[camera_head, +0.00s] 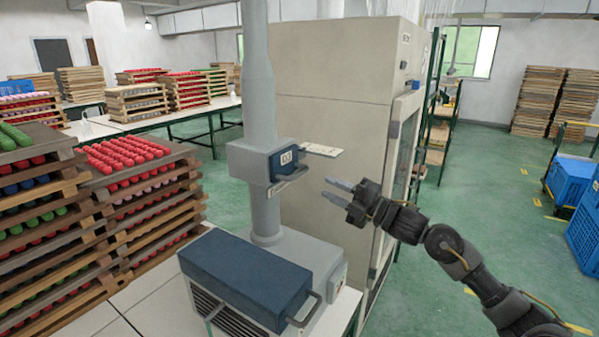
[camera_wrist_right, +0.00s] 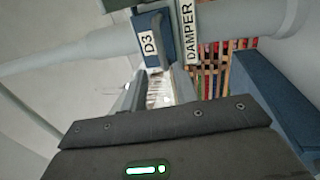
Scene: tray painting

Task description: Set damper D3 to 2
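The damper D3 (camera_head: 285,161) is a dark blue block with a white D3 label, set in a grey housing on the vertical duct. A grey handle shows below the label. The scale numbers cannot be read. My right gripper (camera_head: 326,187) is right of the handle and a little below it, apart from it, fingers pointing left. Its two fingers are apart and hold nothing. My left gripper is out of view.
A grey machine with a blue front box (camera_head: 245,275) stands below the duct. A tall beige cabinet (camera_head: 335,85) is close behind the damper. Stacked wooden trays (camera_head: 150,215) with red pieces stand left.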

